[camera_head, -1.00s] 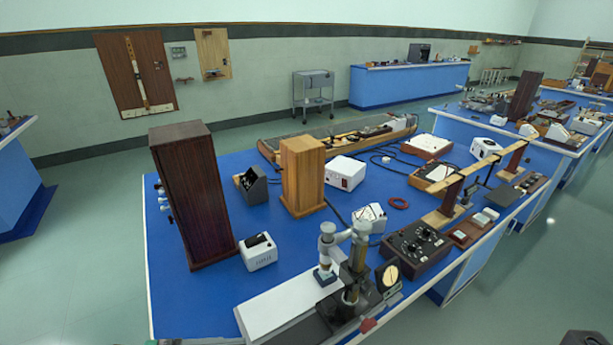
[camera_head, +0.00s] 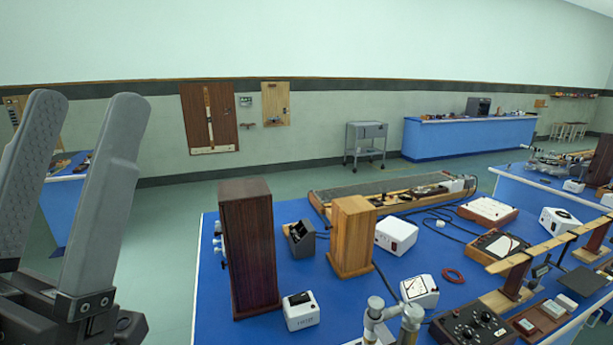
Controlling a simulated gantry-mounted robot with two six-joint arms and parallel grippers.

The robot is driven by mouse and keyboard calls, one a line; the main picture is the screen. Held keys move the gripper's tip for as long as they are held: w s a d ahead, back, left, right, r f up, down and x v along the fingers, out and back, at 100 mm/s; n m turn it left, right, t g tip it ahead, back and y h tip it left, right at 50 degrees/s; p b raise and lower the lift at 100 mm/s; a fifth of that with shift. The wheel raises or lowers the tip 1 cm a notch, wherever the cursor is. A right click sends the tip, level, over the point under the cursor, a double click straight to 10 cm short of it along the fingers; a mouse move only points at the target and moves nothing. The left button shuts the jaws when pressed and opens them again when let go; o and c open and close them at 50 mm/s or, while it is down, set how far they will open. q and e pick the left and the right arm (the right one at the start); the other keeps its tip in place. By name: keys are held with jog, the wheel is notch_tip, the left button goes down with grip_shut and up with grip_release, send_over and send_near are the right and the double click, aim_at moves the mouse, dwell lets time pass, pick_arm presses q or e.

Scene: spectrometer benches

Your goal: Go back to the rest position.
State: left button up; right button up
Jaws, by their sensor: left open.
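My left gripper (camera_head: 72,185) is large in the head view at the left edge. Its two grey fingers point upward and stand apart, with nothing between them. It is raised in front of the camera, left of the blue bench (camera_head: 215,290) and apart from everything on it. My right gripper is not in this view.
The bench carries a tall dark wooden box (camera_head: 250,250), a lighter wooden box (camera_head: 352,237), several white instruments and a metal stand (camera_head: 378,318) at the front. A grey cart (camera_head: 366,143) stands behind. Open floor (camera_head: 170,240) lies left of the bench.

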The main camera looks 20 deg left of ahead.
pick_arm(q)
jog(key=w+f+g+h, duration=0.1)
jog(key=w+f+g, duration=0.1)
jog(key=w+f, duration=0.15)
notch_tip(320, 180, up, 39)
jog(key=p, duration=3.8)
jog(key=shift+d+n, duration=0.3)
jog(key=shift+d, duration=0.1)
